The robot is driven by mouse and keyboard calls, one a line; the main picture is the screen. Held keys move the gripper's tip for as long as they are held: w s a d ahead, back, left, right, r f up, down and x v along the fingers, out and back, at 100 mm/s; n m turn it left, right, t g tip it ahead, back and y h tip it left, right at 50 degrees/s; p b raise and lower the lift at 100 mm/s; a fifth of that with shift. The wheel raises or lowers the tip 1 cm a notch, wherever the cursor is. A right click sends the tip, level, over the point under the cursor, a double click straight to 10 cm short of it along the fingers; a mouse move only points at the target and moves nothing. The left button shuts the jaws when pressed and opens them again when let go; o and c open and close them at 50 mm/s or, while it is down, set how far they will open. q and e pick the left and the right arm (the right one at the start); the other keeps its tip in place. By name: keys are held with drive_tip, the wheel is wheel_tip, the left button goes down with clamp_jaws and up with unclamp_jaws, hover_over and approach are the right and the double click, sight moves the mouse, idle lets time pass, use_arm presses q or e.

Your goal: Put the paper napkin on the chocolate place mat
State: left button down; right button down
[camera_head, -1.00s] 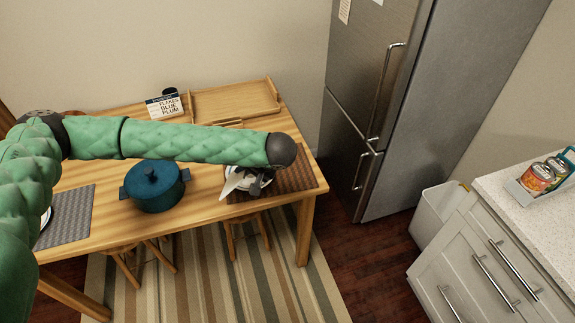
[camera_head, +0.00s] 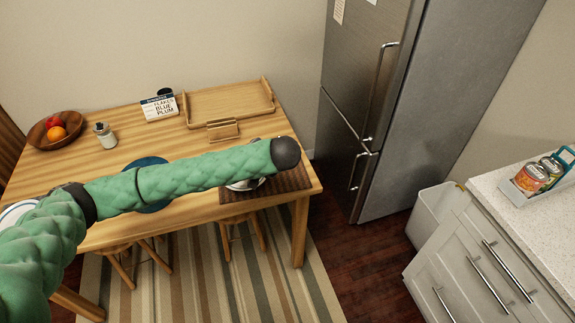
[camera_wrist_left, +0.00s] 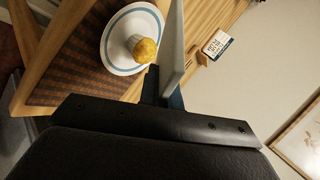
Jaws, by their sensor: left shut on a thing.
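The chocolate place mat (camera_head: 292,180) is a brown woven mat at the right end of the wooden table; it also shows in the left wrist view (camera_wrist_left: 80,72). On it is a white plate with a blue ring (camera_wrist_left: 117,62), bearing a yellow-topped muffin (camera_wrist_left: 145,49). My left gripper (camera_wrist_left: 163,88) is shut on a flat, pale grey-white thing, apparently the paper napkin (camera_wrist_left: 172,45), seen edge-on beside the plate. Whether the napkin touches the mat cannot be told. In the head view my left arm hides the gripper and most of the plate. My right gripper is not in view.
A wooden tray (camera_head: 230,103), a small wooden holder (camera_head: 222,131), a lettered sign (camera_head: 159,108), a glass jar (camera_head: 105,136) and a fruit bowl (camera_head: 57,130) stand farther back. A blue pot (camera_head: 146,163) is partly behind my arm. The fridge (camera_head: 362,100) stands to the right.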

sight(296, 179)
use_arm(q)
drive_tip(key=shift+d+f, duration=0.1)
drive_tip(key=shift+d, duration=0.2)
drive_tip(key=shift+w, duration=0.15)
